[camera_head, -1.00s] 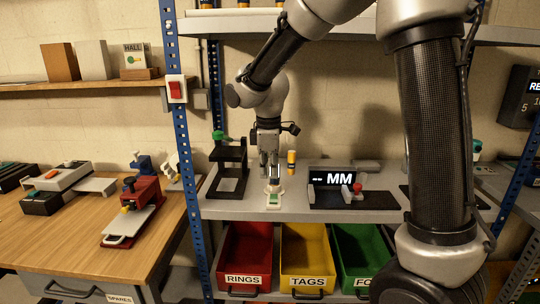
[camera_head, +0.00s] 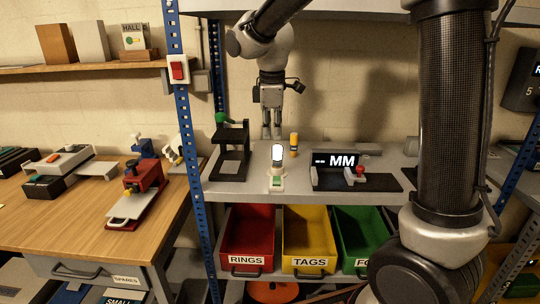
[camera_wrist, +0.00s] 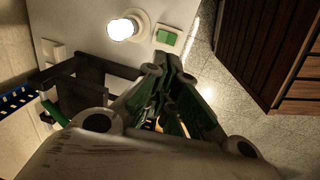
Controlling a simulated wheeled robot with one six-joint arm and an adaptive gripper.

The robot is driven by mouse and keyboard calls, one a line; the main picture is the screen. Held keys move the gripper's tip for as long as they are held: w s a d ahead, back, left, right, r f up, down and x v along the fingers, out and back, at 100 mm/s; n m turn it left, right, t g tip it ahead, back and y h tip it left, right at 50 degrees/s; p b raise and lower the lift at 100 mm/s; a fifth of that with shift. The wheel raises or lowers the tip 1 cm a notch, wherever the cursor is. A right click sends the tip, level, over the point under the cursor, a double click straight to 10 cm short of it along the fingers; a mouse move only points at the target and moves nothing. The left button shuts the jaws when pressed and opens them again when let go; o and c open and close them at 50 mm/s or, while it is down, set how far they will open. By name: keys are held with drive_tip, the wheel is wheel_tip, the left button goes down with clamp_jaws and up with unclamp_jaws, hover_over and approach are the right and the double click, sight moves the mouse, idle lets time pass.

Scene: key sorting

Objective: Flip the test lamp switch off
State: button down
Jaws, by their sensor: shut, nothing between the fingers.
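The test lamp (camera_head: 277,154) stands on the shelf and its bulb glows white. It also shows lit in the wrist view (camera_wrist: 121,28). Its switch (camera_head: 276,183) is a small green rocker in a pale housing at the front of the lamp's base. In the wrist view the green switch (camera_wrist: 167,38) lies to the right of the bulb. My gripper (camera_head: 272,137) hangs pointing down above the lamp, clear of the switch. Its fingers (camera_wrist: 168,66) are shut with nothing between them.
A black stand with a green knob (camera_head: 231,165) is left of the lamp. A yellow-and-black screwdriver-like item (camera_head: 294,145) stands behind it, and the MM display (camera_head: 336,160) is to the right. A red switch (camera_head: 178,69) is on the blue post. Labelled bins (camera_head: 250,262) hang below.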

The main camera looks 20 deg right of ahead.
sight(273, 183)
drive_tip(key=shift+d, duration=0.1)
drive_tip(key=f, duration=0.4)
drive_tip(key=w+f, duration=0.1)
drive_tip(key=f, duration=0.9)
drive_tip(key=shift+w+d, duration=0.25)
drive_tip(key=shift+w, duration=0.05)
drive_tip(key=shift+r, duration=0.1)
drive_tip(key=shift+f, duration=0.3)
drive_tip(key=shift+s+a+r, duration=0.1)
drive_tip(key=shift+s+a, duration=0.1)
drive_tip(key=shift+s, duration=0.5)
drive_tip(key=shift+r, duration=0.15)
